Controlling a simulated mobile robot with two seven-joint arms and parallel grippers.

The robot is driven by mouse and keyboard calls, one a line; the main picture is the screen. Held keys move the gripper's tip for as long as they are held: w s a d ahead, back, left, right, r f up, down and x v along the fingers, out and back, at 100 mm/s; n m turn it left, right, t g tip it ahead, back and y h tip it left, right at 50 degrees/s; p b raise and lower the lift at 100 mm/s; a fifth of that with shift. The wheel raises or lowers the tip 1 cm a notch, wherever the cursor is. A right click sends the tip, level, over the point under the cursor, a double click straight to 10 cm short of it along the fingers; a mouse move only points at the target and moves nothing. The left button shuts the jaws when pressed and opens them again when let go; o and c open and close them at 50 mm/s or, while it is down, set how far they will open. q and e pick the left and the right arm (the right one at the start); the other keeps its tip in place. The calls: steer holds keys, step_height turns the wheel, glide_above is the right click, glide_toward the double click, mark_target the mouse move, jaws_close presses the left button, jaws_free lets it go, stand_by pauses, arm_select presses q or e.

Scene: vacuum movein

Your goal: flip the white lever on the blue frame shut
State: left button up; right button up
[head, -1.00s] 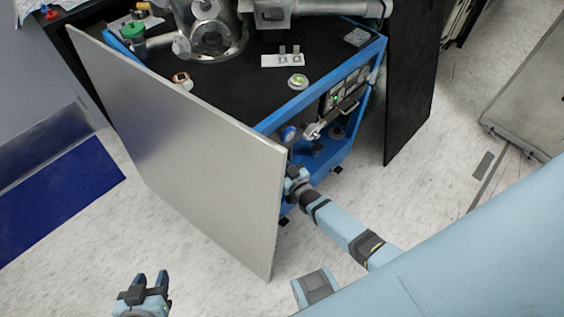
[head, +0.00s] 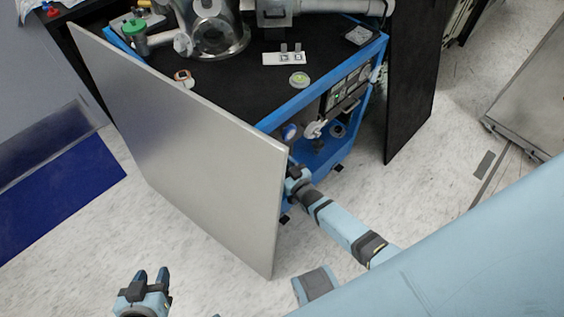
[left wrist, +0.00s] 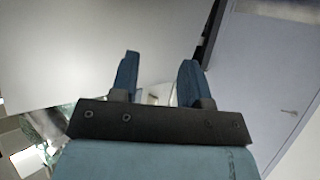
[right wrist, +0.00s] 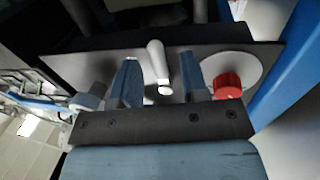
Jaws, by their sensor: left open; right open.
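The blue frame (head: 315,100) carries a black top and open lower shelves. In the right wrist view the white lever (right wrist: 157,60) sticks out from a grey plate, in the gap between the two open fingers of my right gripper (right wrist: 158,72). I cannot tell whether a finger touches it. In the head view my right gripper (head: 294,170) is at the lower front of the frame, partly hidden by the grey panel. My left gripper (head: 151,276) is open and empty above the floor, away from the frame; the left wrist view shows its spread fingers (left wrist: 158,76).
A large grey panel (head: 190,150) stands in front of the frame, and a black panel (head: 412,90) stands at its right. A red knob (right wrist: 228,86) sits beside the right finger. A steel chamber (head: 212,30) rests on top. Floor at the front left is clear.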

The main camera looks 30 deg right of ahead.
arm_select(q)
steer(key=shift+r+p, duration=0.25)
steer(key=shift+p, duration=0.45)
arm_select(e)
steer(key=s+d, duration=0.1)
steer(key=s, duration=1.2)
steer(key=shift+d, duration=0.4)
arm_select(q)
steer(key=shift+s, duration=0.1)
arm_select(e)
steer(key=shift+s, duration=0.1)
